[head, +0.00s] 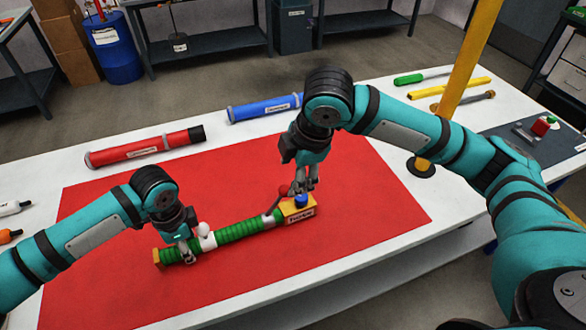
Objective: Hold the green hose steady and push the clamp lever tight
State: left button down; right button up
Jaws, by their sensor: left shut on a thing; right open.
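The green ribbed hose (237,231) lies across the red mat, running from lower left to a yellow block (311,211) with a label and a blue top. My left gripper (188,254) is shut on the hose near its left end. A clamp lever with a red knob (283,190) stands up at the hose's right end, by the yellow block. A second knob, white (207,241), sits on the hose beside my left gripper. My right gripper (303,188) is open, pointing down above the yellow block, close to the red knob. I cannot tell whether it touches the knob.
A red tube (145,149) and a blue tube (264,107) lie behind the red mat (340,255). A yellow post (462,70) stands at the right, with tools (450,88) behind it. The mat's front and right parts are clear.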

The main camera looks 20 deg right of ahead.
aim_at(286, 195)
jog(key=x, duration=0.9)
jog(key=shift+w+a+f, duration=0.1)
jog(key=shift+f, duration=0.3)
grip_shut()
jog(key=shift+f, duration=0.1)
pick_arm(q)
jog(key=shift+s, duration=0.1)
pick_arm(e)
jog(key=shift+f, duration=0.45)
jog(key=shift+f, duration=0.1)
